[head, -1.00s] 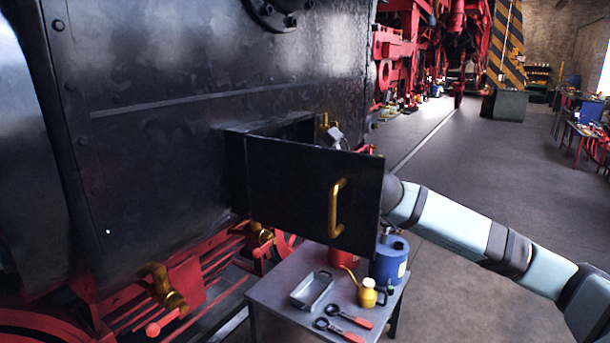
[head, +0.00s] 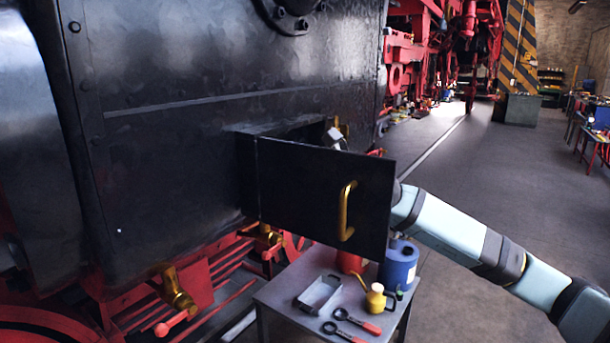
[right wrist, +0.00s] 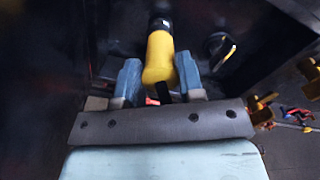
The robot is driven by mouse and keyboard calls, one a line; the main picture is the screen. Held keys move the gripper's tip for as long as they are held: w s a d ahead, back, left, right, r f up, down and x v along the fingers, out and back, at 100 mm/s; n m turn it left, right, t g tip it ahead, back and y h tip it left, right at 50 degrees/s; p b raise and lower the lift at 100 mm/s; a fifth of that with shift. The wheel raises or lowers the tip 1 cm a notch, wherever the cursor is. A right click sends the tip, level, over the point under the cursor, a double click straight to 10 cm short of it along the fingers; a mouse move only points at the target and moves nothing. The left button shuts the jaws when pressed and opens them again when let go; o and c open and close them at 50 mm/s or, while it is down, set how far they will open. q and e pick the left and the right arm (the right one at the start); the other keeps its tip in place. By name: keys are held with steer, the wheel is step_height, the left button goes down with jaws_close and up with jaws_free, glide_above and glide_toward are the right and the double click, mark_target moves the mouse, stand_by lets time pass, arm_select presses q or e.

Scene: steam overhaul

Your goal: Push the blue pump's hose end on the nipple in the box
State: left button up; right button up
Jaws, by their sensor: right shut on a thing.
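The box (head: 290,132) is set in the black locomotive side, its door (head: 320,195) with a brass handle swung open and hiding most of the inside. In the right wrist view my right gripper (right wrist: 159,72) is shut on a yellow piece, which looks like the hose end (right wrist: 158,57). A dark round part (right wrist: 160,22) lies in line with its far end; I cannot tell whether they touch. The blue pump (head: 398,265) stands on the small table. My left gripper is out of view.
The grey table (head: 280,292) also holds a metal tray (head: 318,295), a yellow oil can (head: 376,300) and red-handled tools (head: 358,322). A dark round part with a bright edge (right wrist: 220,48) sits right of the yellow piece. Open floor lies to the right.

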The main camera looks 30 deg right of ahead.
steer(key=shift+r, duration=0.1)
steer(key=o, duration=1.1)
steer(key=shift+a, duration=0.1)
steer(key=b+v, duration=0.7)
steer(key=v, duration=0.6)
steer(key=shift+s, duration=0.3)
steer(key=shift+d, duration=0.2)
